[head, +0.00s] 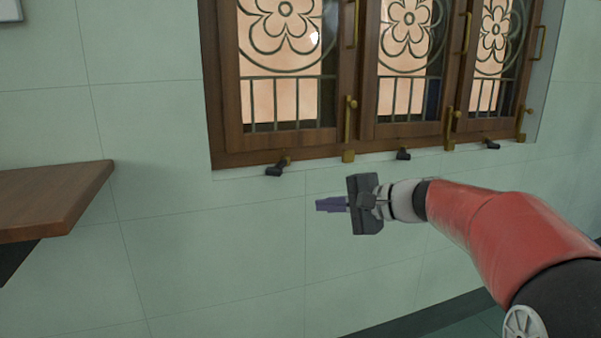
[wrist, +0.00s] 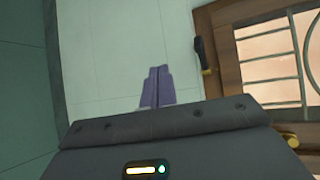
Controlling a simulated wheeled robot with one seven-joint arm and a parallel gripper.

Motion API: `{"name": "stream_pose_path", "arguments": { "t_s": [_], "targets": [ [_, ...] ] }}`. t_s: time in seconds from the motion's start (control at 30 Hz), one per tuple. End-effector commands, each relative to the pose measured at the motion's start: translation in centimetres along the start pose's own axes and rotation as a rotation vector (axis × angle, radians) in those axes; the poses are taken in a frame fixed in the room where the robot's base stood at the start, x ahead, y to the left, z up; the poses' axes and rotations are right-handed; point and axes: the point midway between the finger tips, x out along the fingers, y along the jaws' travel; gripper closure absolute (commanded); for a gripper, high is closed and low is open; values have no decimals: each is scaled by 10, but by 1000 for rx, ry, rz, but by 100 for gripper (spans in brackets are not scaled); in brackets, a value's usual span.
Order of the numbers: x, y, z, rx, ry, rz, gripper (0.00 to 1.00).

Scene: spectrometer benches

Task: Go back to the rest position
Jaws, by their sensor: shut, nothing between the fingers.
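My gripper (head: 320,205) is held out in front of the pale green tiled wall, below the wooden window, in the head view. Its purple fingers point left and are closed together with nothing between them. In the wrist view the shut fingers (wrist: 158,72) show above the dark gripper body. My red arm reaches in from the lower right of the head view.
A wooden window (head: 290,145) with floral grilles and brass bolts is above my gripper. Dark handles (head: 277,167) stick out below its frame. A brown wooden shelf or bench top (head: 50,195) juts in at the left. The wall between it and my gripper is clear.

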Motion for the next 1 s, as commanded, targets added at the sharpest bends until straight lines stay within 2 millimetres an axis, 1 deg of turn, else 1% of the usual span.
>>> {"name": "stream_pose_path", "arguments": {
  "t_s": [0.03, 0.07, 0.1, 0.13, 0.17, 0.2, 0.27, 0.3, 0.37, 0.4, 0.5, 0.6, 0.63, 0.7, 0.77, 1.0],
  "targets": [
    [-3, 18, 33, -76, 9, 121, 100],
    [-6, 32, 48, -120, 17, 191, 100],
    [-13, 49, 65, -178, 28, 281, 100],
    [-20, 63, 78, -222, 36, 347, 100],
    [-28, 76, 89, -267, 47, 410, 100],
    [-40, 93, 104, -329, 58, 493, 100],
    [-62, 119, 122, -424, 77, 610, 100],
    [-77, 135, 132, -487, 91, 683, 100],
    [-100, 157, 145, -580, 109, 782, 100],
    [-115, 170, 151, -640, 121, 841, 100],
    [-147, 198, 161, -768, 144, 959, 100],
    [-168, 216, 165, -859, 159, 1036, 100],
    [-173, 219, 165, -880, 163, 1051, 100],
    [-180, 225, 166, -912, 168, 1078, 100],
    [-183, 228, 166, -926, 170, 1089, 100],
    [-184, 229, 165, -930, 170, 1095, 100]
  ]
}}
